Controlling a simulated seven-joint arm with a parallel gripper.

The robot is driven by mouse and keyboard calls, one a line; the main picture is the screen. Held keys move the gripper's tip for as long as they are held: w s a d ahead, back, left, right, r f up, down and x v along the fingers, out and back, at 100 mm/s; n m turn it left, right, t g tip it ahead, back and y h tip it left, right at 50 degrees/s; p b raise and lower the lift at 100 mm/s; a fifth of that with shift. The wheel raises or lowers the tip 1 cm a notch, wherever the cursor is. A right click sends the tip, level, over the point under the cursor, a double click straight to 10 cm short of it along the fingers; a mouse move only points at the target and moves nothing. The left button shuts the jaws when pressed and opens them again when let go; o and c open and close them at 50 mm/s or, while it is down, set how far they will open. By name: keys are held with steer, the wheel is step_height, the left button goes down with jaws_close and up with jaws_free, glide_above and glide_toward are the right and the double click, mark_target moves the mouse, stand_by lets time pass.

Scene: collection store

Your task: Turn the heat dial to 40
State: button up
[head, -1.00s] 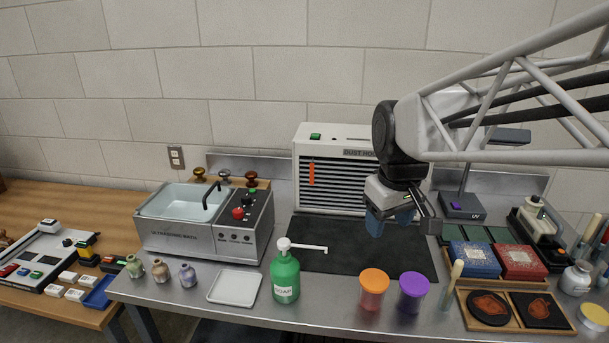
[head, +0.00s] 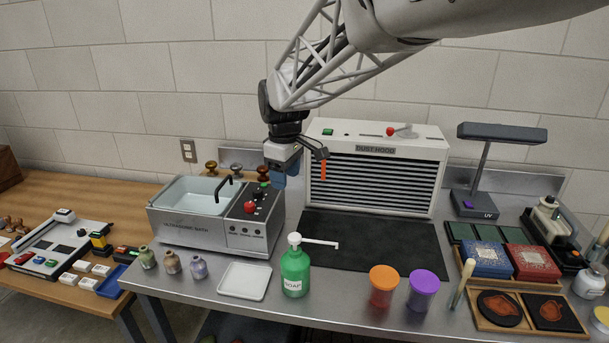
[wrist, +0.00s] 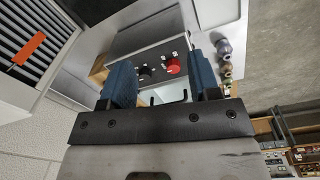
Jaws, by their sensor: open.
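The ultrasonic bath (head: 178,228) is a grey metal box with a pale basin on the left side of the bench. Its sloped control panel carries a red knob (head: 250,207), a black dial (head: 258,196) and small buttons. In the wrist view the red knob (wrist: 172,65) and the black dial (wrist: 144,72) show between my fingers, some way beyond them. My gripper (head: 292,178) has blue finger pads and is in the air above and right of the panel. It is open and empty. Dial markings are too small to read, and I cannot tell which control is for heat.
The dust hood (head: 375,170) stands right of my gripper, with an orange tag (head: 323,171) on its front. A green soap bottle (head: 295,270) with a long spout and a white tray (head: 244,281) stand in front. A black tap (head: 223,186) rises at the basin.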

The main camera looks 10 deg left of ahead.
mark_target(249, 204)
steer(key=a+f+n, duration=0.1)
steer(key=a, duration=0.2)
steer(key=w+a+f+n, duration=0.1)
steer(key=a, duration=0.3)
steer(key=w+a+f+n, duration=0.1)
steer(key=a, duration=0.3)
steer(key=shift+w, duration=0.15)
steer(key=shift+f, duration=0.2)
steer(key=shift+f, duration=3.75)
steer(key=c, duration=0.9)
